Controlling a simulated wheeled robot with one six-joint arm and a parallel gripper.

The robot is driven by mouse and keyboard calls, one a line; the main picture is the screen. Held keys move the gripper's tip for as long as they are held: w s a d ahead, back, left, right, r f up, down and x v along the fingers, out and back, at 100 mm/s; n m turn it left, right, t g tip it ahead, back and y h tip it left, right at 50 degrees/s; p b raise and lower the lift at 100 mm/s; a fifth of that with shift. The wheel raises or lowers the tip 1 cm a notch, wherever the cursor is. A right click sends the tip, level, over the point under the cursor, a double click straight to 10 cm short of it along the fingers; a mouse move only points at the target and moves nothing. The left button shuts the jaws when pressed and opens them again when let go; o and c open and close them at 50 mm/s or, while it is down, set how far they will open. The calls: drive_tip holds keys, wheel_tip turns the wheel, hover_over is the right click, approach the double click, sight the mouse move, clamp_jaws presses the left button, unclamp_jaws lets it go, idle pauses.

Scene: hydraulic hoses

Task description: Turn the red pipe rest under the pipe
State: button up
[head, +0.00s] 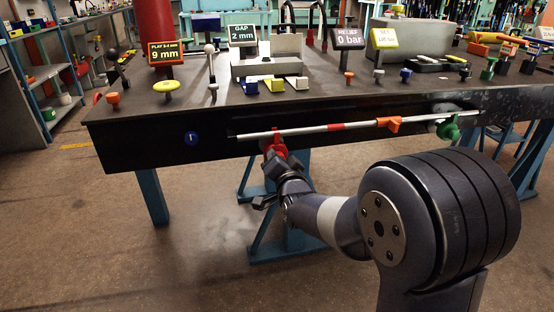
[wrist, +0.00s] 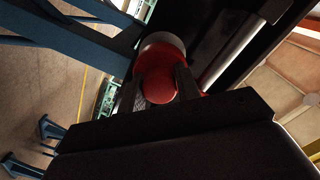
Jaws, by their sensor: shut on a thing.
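The red pipe rest (head: 274,147) sits at the front face of the bench, under the left part of the thin silver pipe (head: 310,129). My gripper (head: 276,160) reaches it from below and in front, and hides part of it. In the wrist view the red rest (wrist: 159,86) is between the two dark fingers of my gripper (wrist: 158,88), which are shut on it. The pipe runs along the bench front with a red band on it. An orange rest (head: 389,123) and a green rest (head: 449,131) are farther right along the pipe.
The dark bench (head: 150,135) carries signs, coloured knobs and blocks on its top. Blue bench legs (head: 152,192) stand below. The floor (head: 100,240) at the left front is clear.

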drive_tip(key=o, duration=0.9)
drive_tip(key=shift+w+d+r, duration=0.1)
drive_tip(key=shift+d+r, duration=0.1)
drive_tip(key=shift+d, duration=0.05)
drive_tip(key=shift+o, duration=0.2)
drive_tip(key=p+v, duration=0.2)
drive_tip(key=v, duration=0.8)
drive_tip(key=shift+s, duration=0.4)
drive_tip(key=shift+w+d, duration=0.1)
drive_tip(key=b+x, duration=0.2)
drive_tip(key=x, duration=0.8)
drive_tip(key=shift+w+a+f, duration=0.2)
drive_tip(key=shift+w+a, duration=0.05)
drive_tip(key=shift+w, duration=0.05)
drive_tip(key=shift+r, duration=0.1)
drive_tip(key=shift+s, duration=0.1)
